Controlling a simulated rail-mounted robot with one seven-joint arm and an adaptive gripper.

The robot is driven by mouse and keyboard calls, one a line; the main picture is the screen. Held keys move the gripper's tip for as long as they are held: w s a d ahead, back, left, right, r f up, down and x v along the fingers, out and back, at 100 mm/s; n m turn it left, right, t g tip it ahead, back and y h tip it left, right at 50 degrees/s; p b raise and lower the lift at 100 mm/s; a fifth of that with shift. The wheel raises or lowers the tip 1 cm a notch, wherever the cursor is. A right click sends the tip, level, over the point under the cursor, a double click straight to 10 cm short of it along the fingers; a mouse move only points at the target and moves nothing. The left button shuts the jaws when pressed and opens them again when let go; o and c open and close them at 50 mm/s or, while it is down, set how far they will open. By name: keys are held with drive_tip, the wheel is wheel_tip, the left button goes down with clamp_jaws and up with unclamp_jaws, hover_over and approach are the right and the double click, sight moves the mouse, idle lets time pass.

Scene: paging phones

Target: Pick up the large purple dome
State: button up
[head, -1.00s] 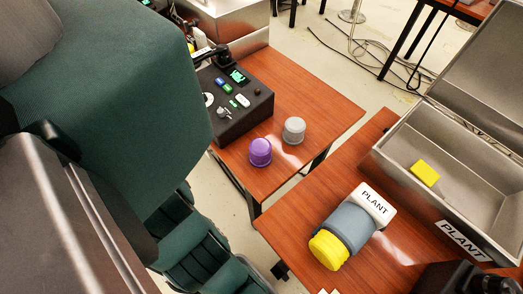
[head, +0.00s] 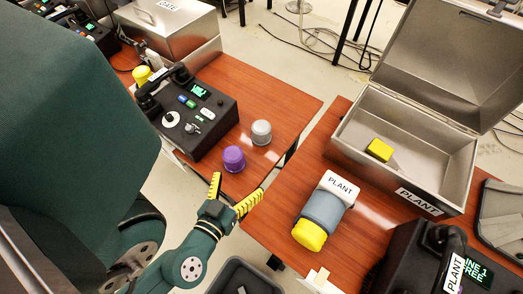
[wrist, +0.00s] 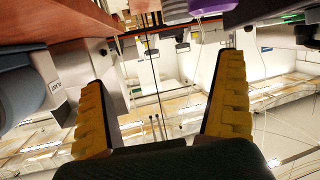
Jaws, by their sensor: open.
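The large purple dome (head: 233,159) stands on the left wooden table near its front edge, with a grey dome (head: 261,132) behind it to the right. My gripper (head: 238,190) is open and empty, with yellow ridged fingers, in front of and below the purple dome in the head view. It does not touch the dome. In the wrist view the gripper's (wrist: 160,105) two fingers are spread wide with nothing between them. Part of the purple dome (wrist: 190,8) shows at the top edge, beyond the fingertips.
A black phone console (head: 195,115) stands behind the purple dome to the left. On the right table lie a grey cylinder with a yellow end (head: 310,235) and an open metal box (head: 350,155) holding a yellow block (head: 379,150). A gap separates the tables.

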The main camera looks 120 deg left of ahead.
drive_tip(key=s+d+f+n+g+h, duration=0.2)
drive_tip(key=s+d+g, duration=0.1)
drive_tip(key=s+d, duration=0.15)
drive_tip(key=b, duration=0.4)
approach(229, 164)
drive_tip(key=shift+s+a+f, duration=0.2)
drive_tip(key=shift+a+f, duration=0.2)
drive_tip(key=shift+a, duration=0.1)
drive_tip(key=shift+s+a+f, duration=0.2)
drive_tip(key=shift+a+f, duration=0.2)
drive_tip(key=shift+a, duration=0.05)
drive_tip(key=x, duration=0.5)
drive_tip(key=shift+a+r+p, duration=0.25)
drive_tip(key=shift+a+p, duration=0.15)
drive_tip(key=x, duration=0.5)
drive_tip(key=shift+a+f, duration=0.15)
drive_tip(key=shift+a, duration=0.15)
drive_tip(key=shift+w+d, duration=0.1)
drive_tip(key=shift+d, duration=0.05)
drive_tip(key=c, duration=1.3)
